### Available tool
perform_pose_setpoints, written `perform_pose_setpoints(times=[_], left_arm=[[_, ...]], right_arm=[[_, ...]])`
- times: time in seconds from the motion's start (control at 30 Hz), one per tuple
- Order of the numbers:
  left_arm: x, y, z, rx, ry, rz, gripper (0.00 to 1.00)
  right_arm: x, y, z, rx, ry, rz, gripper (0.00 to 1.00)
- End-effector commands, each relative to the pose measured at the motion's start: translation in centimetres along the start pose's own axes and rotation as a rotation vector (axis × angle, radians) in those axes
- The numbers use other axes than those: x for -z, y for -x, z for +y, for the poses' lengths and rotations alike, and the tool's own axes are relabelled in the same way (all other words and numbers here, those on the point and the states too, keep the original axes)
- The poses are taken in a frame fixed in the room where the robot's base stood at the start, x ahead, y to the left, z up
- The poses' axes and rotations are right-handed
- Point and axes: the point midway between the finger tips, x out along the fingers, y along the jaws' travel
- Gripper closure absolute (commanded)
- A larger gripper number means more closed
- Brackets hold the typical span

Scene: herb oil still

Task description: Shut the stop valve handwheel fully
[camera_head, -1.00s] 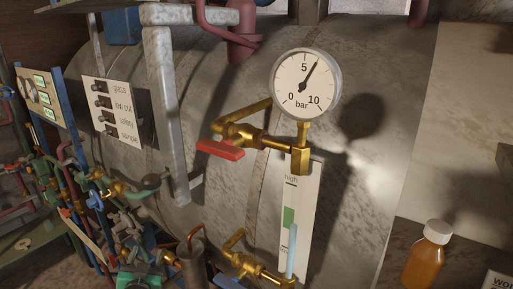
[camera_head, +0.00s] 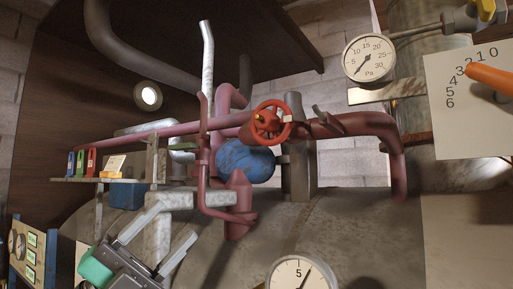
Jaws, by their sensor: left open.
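The stop valve handwheel (camera_head: 268,121) is a small orange-red spoked wheel in the upper middle of the head view. It sits on a dark red pipe, above a round blue body (camera_head: 246,161). My left gripper (camera_head: 176,220) is at the lower left, with its two grey fingers apart and nothing seen between them. It is below and to the left of the handwheel, well apart from it in the picture. My right gripper is not in view.
A red pipe (camera_head: 375,123) runs right and bends down. A pale upright pipe (camera_head: 207,60) stands left of the wheel. A Pa gauge (camera_head: 369,58) and a numbered card (camera_head: 470,115) with an orange pointer are at the right. Another gauge (camera_head: 300,275) is at the bottom.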

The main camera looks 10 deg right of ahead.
Motion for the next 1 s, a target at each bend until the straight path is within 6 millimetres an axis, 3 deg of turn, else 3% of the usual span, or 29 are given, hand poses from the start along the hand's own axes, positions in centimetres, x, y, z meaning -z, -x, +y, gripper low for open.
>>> perform_pose_setpoints(times=[0.1, 0.4, 0.67, 1.0], left_arm=[[2.1, -3.2, -0.7, -0.114, -0.089, 0.101, 0.47], [5.3, -8.9, -1.5, -0.438, -0.322, 0.223, 0.47], [6.0, -12.4, -3.8, -0.712, -0.532, 0.171, 0.47], [6.0, -15.1, -9.6, -0.952, -0.749, -0.071, 0.47]], right_arm=[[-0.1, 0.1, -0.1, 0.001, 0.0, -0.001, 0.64], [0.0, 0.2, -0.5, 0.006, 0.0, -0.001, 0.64], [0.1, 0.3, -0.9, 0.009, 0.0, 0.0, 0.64], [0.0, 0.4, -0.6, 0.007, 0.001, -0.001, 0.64]])
